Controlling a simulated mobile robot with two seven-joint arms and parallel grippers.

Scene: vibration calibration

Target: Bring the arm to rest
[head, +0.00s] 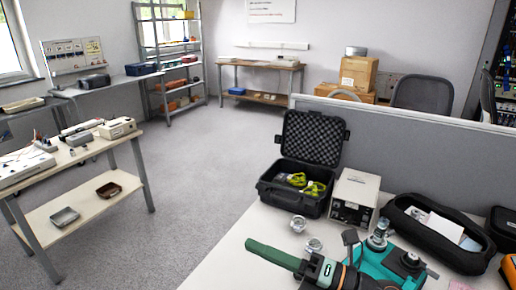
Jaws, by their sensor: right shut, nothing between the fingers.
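My right gripper (250,245) comes in at the bottom of the head view. Its green fingers are shut together, empty, and point to the left over the light bench (235,255). Its black wrist with an orange ring lies in front of a teal device (405,275), hiding part of it; whether they touch I cannot tell. My left gripper is not in view.
On the bench are two small metal parts (298,223), an open black case (292,200) holding yellow-green items, a white box instrument (354,197) and a black pouch (440,230). A grey partition (400,150) stands behind.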

